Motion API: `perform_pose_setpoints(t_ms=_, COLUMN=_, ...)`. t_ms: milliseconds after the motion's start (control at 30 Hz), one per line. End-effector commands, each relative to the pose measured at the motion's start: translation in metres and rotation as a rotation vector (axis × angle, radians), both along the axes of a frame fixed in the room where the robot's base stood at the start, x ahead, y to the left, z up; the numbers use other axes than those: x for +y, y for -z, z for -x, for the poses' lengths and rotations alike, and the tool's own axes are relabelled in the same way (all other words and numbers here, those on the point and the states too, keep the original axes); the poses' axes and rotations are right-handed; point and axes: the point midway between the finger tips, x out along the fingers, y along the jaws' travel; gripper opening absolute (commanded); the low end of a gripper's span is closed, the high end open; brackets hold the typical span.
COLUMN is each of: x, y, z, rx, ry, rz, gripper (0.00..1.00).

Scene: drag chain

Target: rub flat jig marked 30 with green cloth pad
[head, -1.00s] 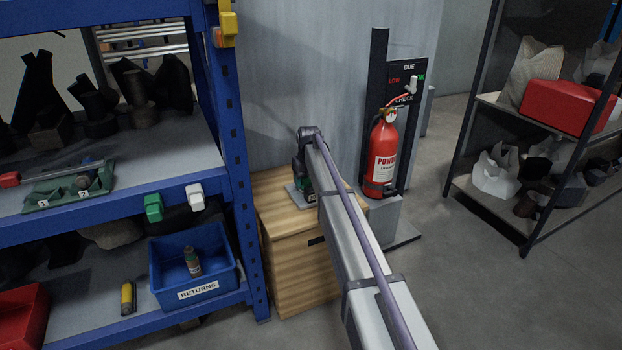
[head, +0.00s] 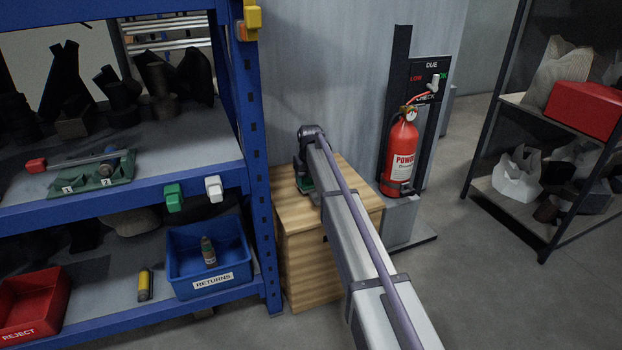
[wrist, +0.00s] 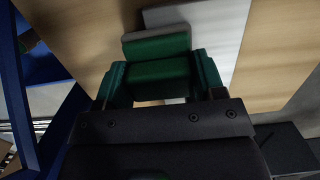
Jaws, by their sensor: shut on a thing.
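My gripper (wrist: 161,80) is shut on the green cloth pad (wrist: 157,47), a green block with a grey strip along its far edge. The pad is over a flat light-grey plate, the flat jig (wrist: 226,30), on the wooden cabinet top. Whether pad and plate touch is not clear. The plate shows mostly to the right of the pad in the wrist view; its marking is not visible. In the head view the gripper (head: 305,183) points down at the left of the cabinet top, with a bit of green showing, and the plate is hidden there.
The wooden cabinet (head: 306,268) stands between the blue shelf rack (head: 256,150) and a red fire extinguisher (head: 401,155) on a stand. The rack post is close to my gripper's left. A blue returns bin (head: 182,283) and red reject bin (head: 50,303) sit on the lower shelf.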

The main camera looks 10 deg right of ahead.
Motion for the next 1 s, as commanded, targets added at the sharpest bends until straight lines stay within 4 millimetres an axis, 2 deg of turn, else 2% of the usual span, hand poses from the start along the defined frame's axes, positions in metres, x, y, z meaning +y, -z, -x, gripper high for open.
perform_pose_setpoints(t_ms=133, x=0.0, y=-0.011, z=0.0, rx=0.0, ry=-0.001, rz=-0.001, gripper=0.44)
perform_pose_setpoints(t_ms=500, x=0.0, y=-0.06, z=0.0, rx=0.0, ry=0.0, rz=0.0, gripper=0.44)
perform_pose_setpoints(t_ms=833, x=0.0, y=-0.06, z=0.0, rx=0.0, ry=0.0, rz=0.0, gripper=0.44)
perform_pose_setpoints(t_ms=1000, x=0.0, y=-0.077, z=0.0, rx=0.0, ry=0.0, rz=0.0, gripper=0.44)
